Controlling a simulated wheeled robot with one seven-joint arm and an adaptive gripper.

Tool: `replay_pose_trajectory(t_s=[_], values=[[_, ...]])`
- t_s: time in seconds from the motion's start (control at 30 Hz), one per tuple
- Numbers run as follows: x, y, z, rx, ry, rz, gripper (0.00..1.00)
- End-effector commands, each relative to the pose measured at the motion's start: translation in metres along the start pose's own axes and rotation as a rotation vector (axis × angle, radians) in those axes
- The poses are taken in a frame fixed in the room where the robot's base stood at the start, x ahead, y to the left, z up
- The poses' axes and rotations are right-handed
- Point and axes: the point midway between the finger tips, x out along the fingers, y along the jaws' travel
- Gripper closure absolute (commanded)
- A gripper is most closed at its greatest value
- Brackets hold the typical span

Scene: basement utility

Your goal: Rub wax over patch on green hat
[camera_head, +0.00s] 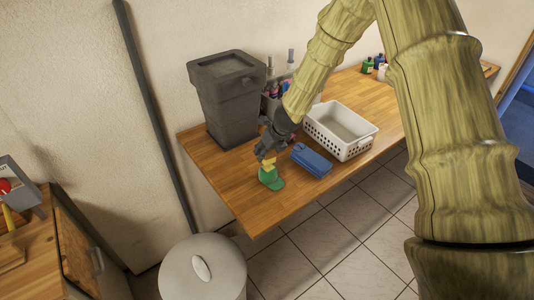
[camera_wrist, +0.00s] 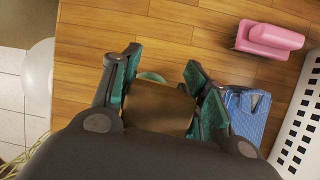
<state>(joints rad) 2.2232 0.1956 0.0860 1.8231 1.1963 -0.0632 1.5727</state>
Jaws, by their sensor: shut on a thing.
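The green hat (camera_head: 272,180) sits on the wooden table near its front left edge. My gripper (camera_head: 266,157) is directly above it, pointing down. It is shut on a yellowish block, the wax (camera_head: 269,163), which is at the top of the hat; whether they touch I cannot tell. In the wrist view, my gripper's teal-padded fingers (camera_wrist: 165,85) clasp the wax, which looks brown there (camera_wrist: 158,107). Only a sliver of the hat (camera_wrist: 151,76) shows beyond the wax. The patch is hidden.
A dark grey bin (camera_head: 228,100) stands behind. A pink brush (camera_wrist: 272,38) shows in the wrist view. A round white lidded bin (camera_head: 203,270) stands below the table's front left corner.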

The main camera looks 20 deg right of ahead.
Motion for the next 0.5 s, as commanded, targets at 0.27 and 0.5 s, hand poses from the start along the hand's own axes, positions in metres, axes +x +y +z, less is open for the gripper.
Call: replay_pose_trajectory(t_s=[0.27, 0.5], values=[[-0.02, 0.002, 0.01, -0.002, -0.001, -0.002, 0.74], [-0.036, 0.003, 0.017, -0.002, -0.001, -0.002, 0.74]])
